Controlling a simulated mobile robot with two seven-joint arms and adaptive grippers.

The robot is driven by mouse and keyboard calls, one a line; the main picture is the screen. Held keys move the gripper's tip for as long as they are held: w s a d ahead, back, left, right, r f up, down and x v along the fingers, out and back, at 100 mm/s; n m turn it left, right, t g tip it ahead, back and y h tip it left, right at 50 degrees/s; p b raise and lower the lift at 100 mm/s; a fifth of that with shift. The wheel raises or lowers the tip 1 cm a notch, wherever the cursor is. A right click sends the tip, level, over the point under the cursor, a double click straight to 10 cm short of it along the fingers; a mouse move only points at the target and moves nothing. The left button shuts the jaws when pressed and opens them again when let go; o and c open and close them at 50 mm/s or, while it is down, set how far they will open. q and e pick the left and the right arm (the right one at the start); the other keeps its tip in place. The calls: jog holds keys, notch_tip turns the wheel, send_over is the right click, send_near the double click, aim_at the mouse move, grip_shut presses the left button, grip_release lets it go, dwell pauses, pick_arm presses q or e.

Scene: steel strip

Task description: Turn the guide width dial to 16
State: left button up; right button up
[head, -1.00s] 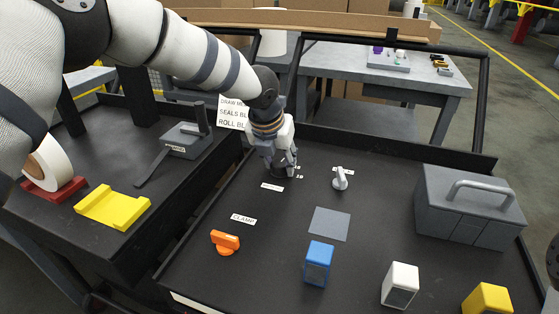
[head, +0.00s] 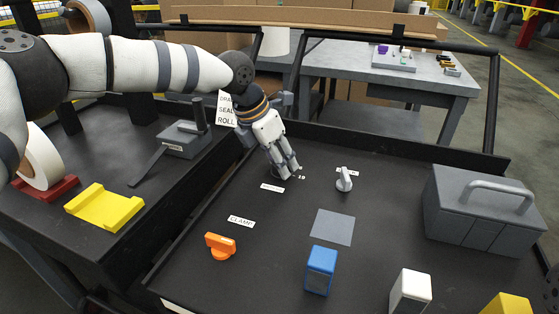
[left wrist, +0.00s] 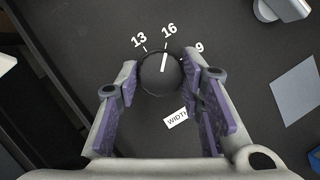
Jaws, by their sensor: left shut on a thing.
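The guide width dial (left wrist: 158,78) is a dark round knob with a white pointer line, seen in the left wrist view. The line points at the number 16 (left wrist: 169,30), or very close to it. The number 13 (left wrist: 138,40) is to its left, and a number ending in 9 is to its right. My left gripper (head: 288,174) has its fingers on both sides of the dial and is shut on it; the left wrist view shows it too (left wrist: 160,95). In the head view the fingers hide most of the dial. My right gripper does not show.
A grey-white knob (head: 344,180) stands right of the dial, and an orange clamp knob (head: 220,246) is nearer. A blue block (head: 320,270), a white block (head: 410,291) and a grey handled box (head: 480,215) are on the panel. The grey square (head: 333,227) is bare.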

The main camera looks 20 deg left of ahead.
pick_arm(q)
jog(key=shift+s+f, duration=0.1)
jog(key=shift+f, duration=0.05)
jog(key=o, duration=1.2)
jog(key=shift+c, duration=0.2)
jog(key=shift+a+r, duration=0.1)
jog(key=shift+r, duration=0.4)
jog(key=v, duration=1.1)
